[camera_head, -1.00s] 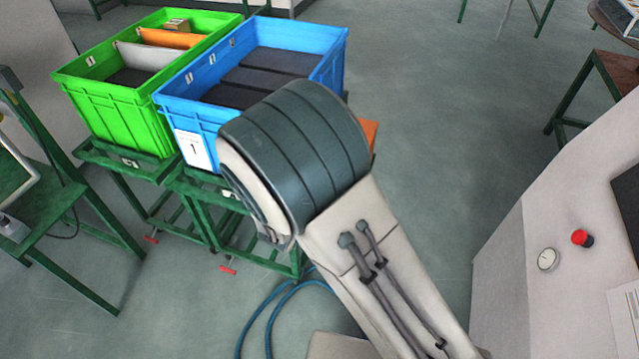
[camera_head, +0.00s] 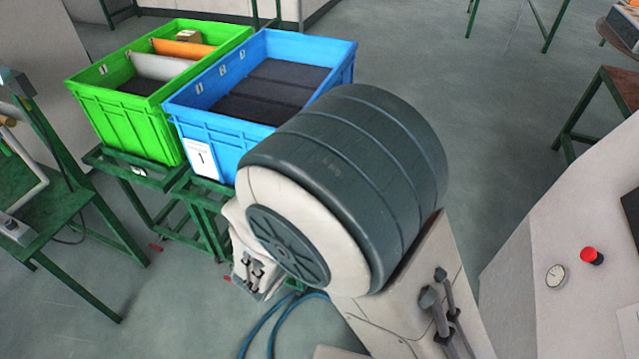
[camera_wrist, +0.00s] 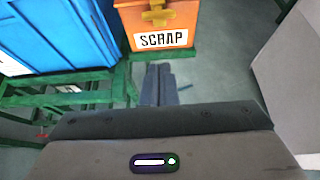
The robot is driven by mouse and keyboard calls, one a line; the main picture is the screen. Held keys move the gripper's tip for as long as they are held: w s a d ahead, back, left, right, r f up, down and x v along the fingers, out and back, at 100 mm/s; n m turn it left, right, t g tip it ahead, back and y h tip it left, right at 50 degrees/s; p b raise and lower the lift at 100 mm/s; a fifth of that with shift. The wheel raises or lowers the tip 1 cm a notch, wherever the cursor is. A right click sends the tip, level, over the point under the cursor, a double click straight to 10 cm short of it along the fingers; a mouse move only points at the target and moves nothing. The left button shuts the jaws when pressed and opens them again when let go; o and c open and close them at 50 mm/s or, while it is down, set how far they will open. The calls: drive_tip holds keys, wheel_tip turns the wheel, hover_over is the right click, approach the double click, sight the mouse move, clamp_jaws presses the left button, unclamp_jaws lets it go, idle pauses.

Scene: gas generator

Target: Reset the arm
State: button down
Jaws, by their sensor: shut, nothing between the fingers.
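My arm rises in front of the head camera, with its large dark ribbed joint in the middle of the picture. My gripper (camera_wrist: 158,72) shows in the wrist view as two dark fingers close together, shut and empty. It points toward the floor below an orange box marked SCRAP (camera_wrist: 160,25) and seems apart from it. In the head view I cannot make out the fingertips; the arm hides part of the scene.
A blue bin (camera_head: 245,140) with dark contents and a green bin (camera_head: 130,125) stand on green frames (camera_head: 150,172) left of my arm. A green table (camera_head: 40,215) is at the left. A pale cabinet with a red button (camera_head: 590,256) is at the right.

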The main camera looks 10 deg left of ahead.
drive_tip(key=w+d+r+m+g+h, duration=0.1)
drive_tip(key=d+r+m+g+h, duration=0.2)
drive_tip(key=d+m, duration=0.5)
drive_tip(key=w+d+r+m+g+h, duration=0.1)
drive_tip(key=d+r+m+g+h, duration=0.15)
drive_tip(key=d+m, duration=0.6)
drive_tip(key=s+d+r+m+g+y, duration=0.4)
drive_tip(key=s+d+r+m+y, duration=0.2)
drive_tip(key=s+d+m, duration=0.4)
drive_tip(key=d+m, duration=0.3)
drive_tip(key=m, duration=0.3)
drive_tip(key=shift+d+r+g, duration=0.15)
drive_tip(key=shift+g, duration=0.2)
drive_tip(key=c, duration=2.1)
unclamp_jaws()
drive_tip(key=shift+s+r+m+y, duration=0.3)
drive_tip(key=shift+r+m+y, duration=0.2)
drive_tip(key=shift+m, duration=0.45)
drive_tip(key=shift+c, duration=0.2)
drive_tip(key=o, duration=0.7)
drive_tip(key=shift+r, duration=0.15)
drive_tip(key=shift+o, duration=0.2)
